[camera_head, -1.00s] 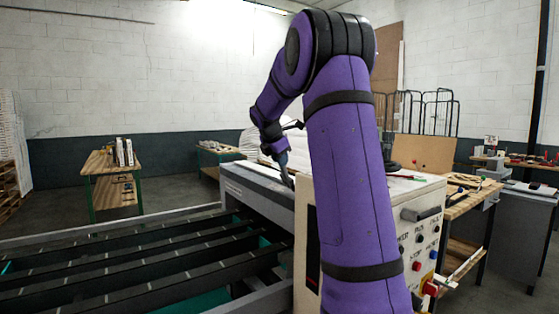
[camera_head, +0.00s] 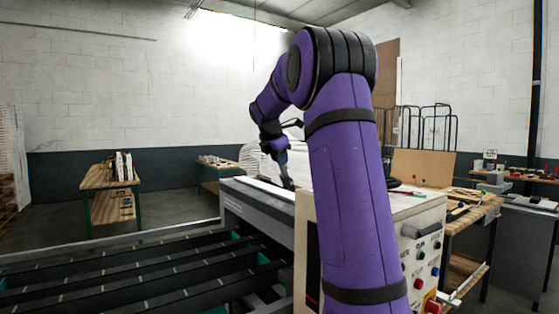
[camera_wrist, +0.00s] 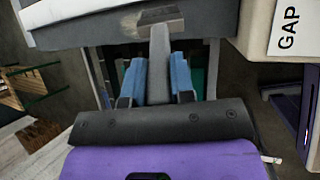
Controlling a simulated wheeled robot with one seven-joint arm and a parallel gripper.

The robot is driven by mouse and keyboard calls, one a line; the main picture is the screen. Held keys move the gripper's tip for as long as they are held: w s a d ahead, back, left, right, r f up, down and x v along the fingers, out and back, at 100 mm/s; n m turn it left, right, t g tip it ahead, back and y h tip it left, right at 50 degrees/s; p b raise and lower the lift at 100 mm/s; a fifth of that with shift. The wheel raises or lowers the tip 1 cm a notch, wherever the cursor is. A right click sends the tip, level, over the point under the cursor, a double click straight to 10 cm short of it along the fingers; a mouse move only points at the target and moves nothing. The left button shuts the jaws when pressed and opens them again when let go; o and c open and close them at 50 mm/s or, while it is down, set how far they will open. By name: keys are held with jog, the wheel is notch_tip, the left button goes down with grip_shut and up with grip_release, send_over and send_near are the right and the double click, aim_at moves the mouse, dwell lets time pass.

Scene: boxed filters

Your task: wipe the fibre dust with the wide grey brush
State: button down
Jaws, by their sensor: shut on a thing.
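My gripper (camera_wrist: 155,75) shows in the wrist view with two blue fingers closed on the grey handle of the brush (camera_wrist: 160,50). The brush's wide grey-brown head lies at the top of that view, against or just over the grey and white edge of the machine (camera_wrist: 75,30); I cannot tell whether it touches. In the head view my gripper (camera_head: 284,165) is small and dark, over the top of the grey machine (camera_head: 250,205), partly behind my purple arm.
A cream control box (camera_head: 425,215) with buttons stands right of my arm. Dark slatted rails (camera_head: 130,275) fill the front left. A wooden table (camera_head: 105,180) with white boxes stands at the back left. A cluttered workbench (camera_head: 470,210) is at the right.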

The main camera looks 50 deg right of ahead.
jog(key=shift+r, duration=1.5)
